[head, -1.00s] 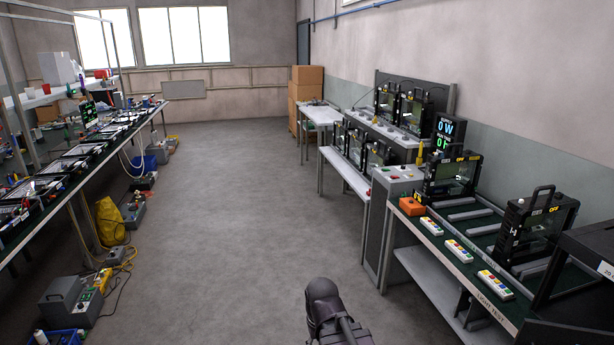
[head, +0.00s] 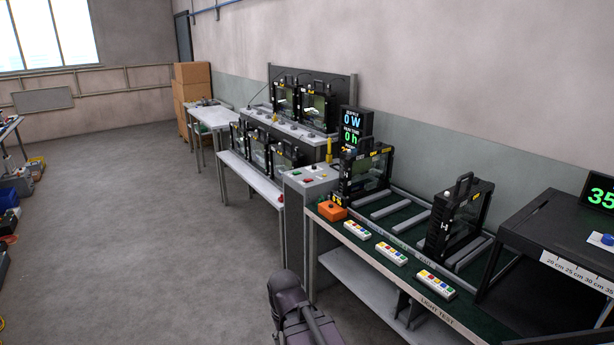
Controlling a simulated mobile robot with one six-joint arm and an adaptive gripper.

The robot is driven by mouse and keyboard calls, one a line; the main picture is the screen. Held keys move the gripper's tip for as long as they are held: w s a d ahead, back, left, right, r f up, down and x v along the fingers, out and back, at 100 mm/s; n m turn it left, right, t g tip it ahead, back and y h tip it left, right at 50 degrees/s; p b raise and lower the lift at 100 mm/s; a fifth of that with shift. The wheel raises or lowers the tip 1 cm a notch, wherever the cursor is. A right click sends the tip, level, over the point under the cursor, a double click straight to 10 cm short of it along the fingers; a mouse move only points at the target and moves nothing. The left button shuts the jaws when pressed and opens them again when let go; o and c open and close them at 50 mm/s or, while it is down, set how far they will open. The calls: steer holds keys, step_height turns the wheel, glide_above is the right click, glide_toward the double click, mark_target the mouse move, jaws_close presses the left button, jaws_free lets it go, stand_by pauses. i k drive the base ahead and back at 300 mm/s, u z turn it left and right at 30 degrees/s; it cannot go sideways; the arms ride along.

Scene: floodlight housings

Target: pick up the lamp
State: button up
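Several black floodlight housings with top handles are in the head view; I cannot tell which one is the lamp of the task. One lamp (head: 460,222) stands upright at the right of the green light-test bench, and another lamp (head: 364,174) stands at its left end. Two lamps, one of them here (head: 320,107), stand on the raised grey rack. More lamps, such as this one (head: 285,157), stand on the lower white table. Part of my arm shows at the bottom centre, apart from all lamps. My gripper's fingers are not visible.
The light-test bench (head: 430,300) carries several button boxes (head: 391,253) and an orange box (head: 332,211) along its front edge. A black cabinet (head: 545,225) stands at the far right. Cardboard boxes (head: 192,90) are stacked at the back.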

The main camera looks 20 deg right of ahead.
mark_target(459, 213)
steer(key=z, duration=0.45)
steer(key=i, duration=0.55)
steer(key=z, duration=0.85)
steer(key=i, duration=0.75)
steer(key=z, duration=0.5)
